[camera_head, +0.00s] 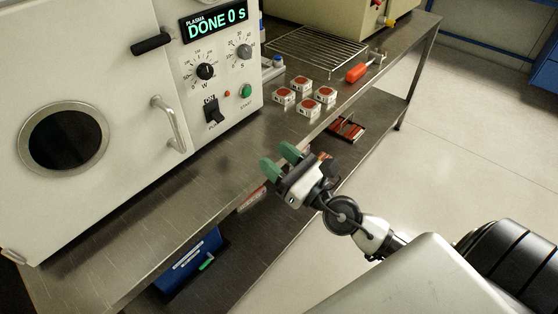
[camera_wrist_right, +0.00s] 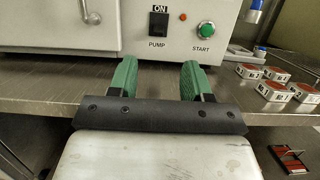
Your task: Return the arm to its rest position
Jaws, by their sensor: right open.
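My right gripper (camera_head: 280,160) is in the lower middle of the head view, at the front edge of the steel bench. Its two green fingers are apart with nothing between them. In the right wrist view the gripper (camera_wrist_right: 154,78) points toward the plasma machine's front, below the PUMP switch and START button. My right arm reaches in from the lower right of the head view. My left gripper shows in neither view.
The white plasma machine (camera_head: 130,60) reads "DONE 0 s". Several white blocks with red tops (camera_head: 304,84), a wire rack (camera_head: 315,50) and a red-handled tool (camera_head: 357,72) lie on the bench. A red item (camera_head: 346,127) and a blue bin (camera_head: 190,264) sit below. Floor at right is clear.

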